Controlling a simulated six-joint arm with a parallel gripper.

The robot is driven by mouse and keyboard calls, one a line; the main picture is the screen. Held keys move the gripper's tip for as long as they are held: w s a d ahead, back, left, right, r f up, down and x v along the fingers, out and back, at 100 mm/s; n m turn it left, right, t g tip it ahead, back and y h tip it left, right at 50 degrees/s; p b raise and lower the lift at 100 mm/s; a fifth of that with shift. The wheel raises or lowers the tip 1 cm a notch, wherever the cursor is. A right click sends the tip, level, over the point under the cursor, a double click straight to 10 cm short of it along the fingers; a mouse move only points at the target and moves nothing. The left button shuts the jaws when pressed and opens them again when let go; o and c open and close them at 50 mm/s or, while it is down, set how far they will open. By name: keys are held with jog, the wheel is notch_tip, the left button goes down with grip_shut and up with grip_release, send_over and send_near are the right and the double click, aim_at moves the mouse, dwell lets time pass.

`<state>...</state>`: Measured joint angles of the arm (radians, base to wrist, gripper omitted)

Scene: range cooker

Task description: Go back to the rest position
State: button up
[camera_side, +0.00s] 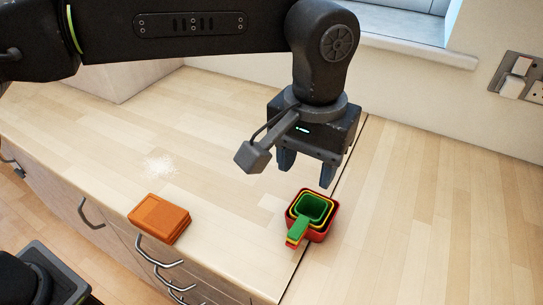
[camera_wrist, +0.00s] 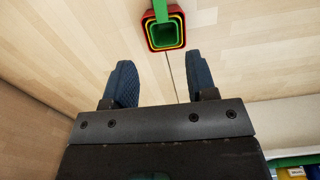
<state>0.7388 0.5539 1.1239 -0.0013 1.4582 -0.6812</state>
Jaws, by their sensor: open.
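My gripper (camera_side: 306,173) is open and empty above the wooden worktop, just behind a nested set of square measuring cups (camera_side: 328,224). The set has a red outer cup, a yellow one inside it and a green one innermost, with handles stacked towards the front edge. In the wrist view the two fingers of my gripper (camera_wrist: 160,85) are spread wide with nothing between them. The nested cups (camera_wrist: 183,36) lie ahead of the fingers, apart from them.
A stack of orange flat pieces (camera_side: 158,217) lies near the worktop's front edge. A white powdery patch (camera_side: 161,165) is behind it. A seam (camera_side: 350,150) crosses the worktop beside the cups. Wall switches (camera_side: 517,78) are at the right. The worktop right of the seam is clear.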

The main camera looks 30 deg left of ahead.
jog(key=s+a+r+t+h, duration=0.1)
jog(key=a+r, duration=0.2)
jog(key=a, duration=0.7)
jog(key=s+a+r+t, duration=0.2)
jog(key=a+r, duration=0.1)
jog(key=a, duration=0.7)
jog(key=s+a+f+t, duration=0.1)
jog(key=s+a+f, duration=0.2)
jog(key=s+a, duration=0.2)
jog(key=s+a+f+t+y, duration=0.1)
jog(key=s+a+f, duration=0.2)
jog(key=s+a, duration=0.3)
jog(key=shift+s+a+f+n+t, duration=0.2)
jog(key=shift+a+f+n+t, duration=0.15)
jog(key=shift+a, duration=0.9)
